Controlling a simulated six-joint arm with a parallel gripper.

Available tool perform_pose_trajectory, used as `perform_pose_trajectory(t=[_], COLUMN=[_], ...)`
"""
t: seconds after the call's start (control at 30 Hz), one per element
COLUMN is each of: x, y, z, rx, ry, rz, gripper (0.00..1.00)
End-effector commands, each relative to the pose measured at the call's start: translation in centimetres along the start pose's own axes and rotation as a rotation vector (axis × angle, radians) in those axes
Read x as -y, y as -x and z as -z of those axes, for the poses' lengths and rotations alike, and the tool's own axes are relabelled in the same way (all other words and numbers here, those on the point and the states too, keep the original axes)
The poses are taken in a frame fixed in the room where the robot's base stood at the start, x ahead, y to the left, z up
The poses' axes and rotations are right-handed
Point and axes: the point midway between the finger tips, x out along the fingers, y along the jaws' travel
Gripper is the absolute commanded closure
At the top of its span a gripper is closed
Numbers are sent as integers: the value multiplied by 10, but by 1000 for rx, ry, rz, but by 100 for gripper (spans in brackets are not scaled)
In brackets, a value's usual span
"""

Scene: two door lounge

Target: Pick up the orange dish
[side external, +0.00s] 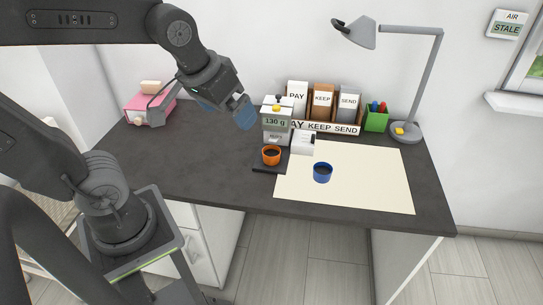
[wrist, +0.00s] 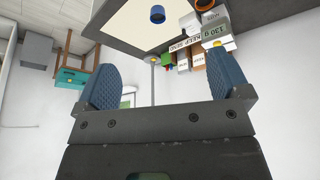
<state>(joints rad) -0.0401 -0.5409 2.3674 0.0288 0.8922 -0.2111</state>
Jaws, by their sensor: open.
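The orange dish (side external: 271,155) has dark contents and sits on the dark plate of a scale whose display (side external: 278,122) reads 130 g. Part of the orange dish (wrist: 205,4) also shows at the top edge of the wrist view. My gripper (side external: 243,114) is up and to the left of the dish, apart from it. In the wrist view my gripper (wrist: 160,78) has its two blue fingers spread wide, with nothing between them.
A blue dish (side external: 322,173) stands on the cream mat (side external: 385,180) to the right. Behind are PAY, KEEP and SEND boxes (side external: 322,101), a green pen holder (side external: 376,119) and a grey lamp (side external: 405,131). A pink box (side external: 150,106) is at the left. The front left desktop (side external: 190,165) is clear.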

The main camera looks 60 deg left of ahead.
Motion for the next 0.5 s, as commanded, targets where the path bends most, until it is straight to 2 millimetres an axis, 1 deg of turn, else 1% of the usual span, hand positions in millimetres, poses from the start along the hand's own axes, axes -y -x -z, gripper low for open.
perform_pose_trajectory(t=[0.03,0.1,0.17,0.2,0.27,0.3,0.37,0.4,0.47,0.5], x=[2,6,11,14,20,24,31,36,45,51], y=[-11,-25,-39,-50,-68,-81,-102,-117,-140,-157], z=[16,38,56,68,84,94,107,115,126,132], rx=[30,57,78,91,110,122,138,147,161,168], ry=[77,192,291,356,453,518,614,678,775,837], rz=[21,51,77,95,125,144,176,198,231,254], gripper=[5,5,5,5,5,5,5,5,5,5])
